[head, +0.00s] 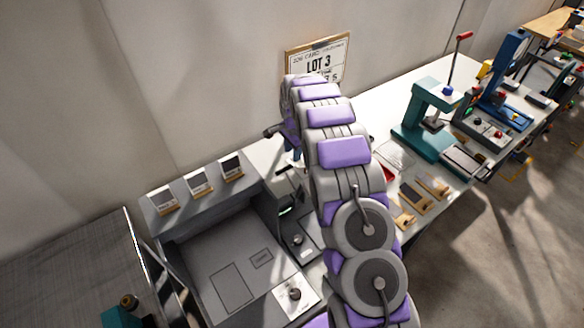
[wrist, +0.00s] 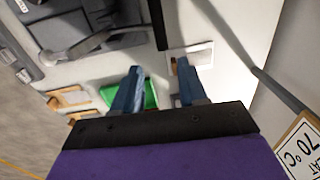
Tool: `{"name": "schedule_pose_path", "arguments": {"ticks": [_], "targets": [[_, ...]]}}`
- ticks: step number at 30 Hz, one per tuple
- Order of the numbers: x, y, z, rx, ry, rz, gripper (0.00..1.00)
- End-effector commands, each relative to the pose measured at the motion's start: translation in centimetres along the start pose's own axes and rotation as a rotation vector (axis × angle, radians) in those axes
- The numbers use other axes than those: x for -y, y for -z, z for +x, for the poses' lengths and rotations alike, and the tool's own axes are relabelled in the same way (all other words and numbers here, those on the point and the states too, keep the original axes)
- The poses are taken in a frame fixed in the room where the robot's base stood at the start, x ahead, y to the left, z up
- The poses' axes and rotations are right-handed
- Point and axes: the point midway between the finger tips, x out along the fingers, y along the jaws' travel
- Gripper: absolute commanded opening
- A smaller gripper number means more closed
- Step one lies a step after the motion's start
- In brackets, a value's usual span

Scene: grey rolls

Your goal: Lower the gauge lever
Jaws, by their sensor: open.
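My gripper (wrist: 157,76) is open and empty in the wrist view, its two blue fingers apart above a pale worktop (wrist: 112,68). I cannot tell for sure which part is the gauge lever. A dark grey device (wrist: 62,32) with a bar-like handle (wrist: 92,40) lies at the upper left, apart from the fingers. A dark upright bar (wrist: 159,22) stands beyond the fingertips. In the head view, a dark stand (head: 290,215) is left of my arm, partly hidden by it. A teal press (head: 418,110) with a red-knobbed lever (head: 458,52), raised, stands to the right.
A green piece (wrist: 150,96) lies by the left finger, near wood-edged pieces (wrist: 68,98). A white card (wrist: 200,54) lies beyond the right finger. A grey open-topped unit (head: 225,255) stands left of my arm.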

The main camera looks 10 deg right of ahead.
Motion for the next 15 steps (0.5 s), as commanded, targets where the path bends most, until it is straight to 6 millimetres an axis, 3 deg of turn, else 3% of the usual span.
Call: {"name": "schedule_pose_path", "arguments": {"ticks": [3,15], "targets": [[0.1,-0.3,2.7,-0.001,-0.003,-0.002,0.42],[-0.2,0.7,9.6,0.008,-0.001,-0.001,0.42]]}}
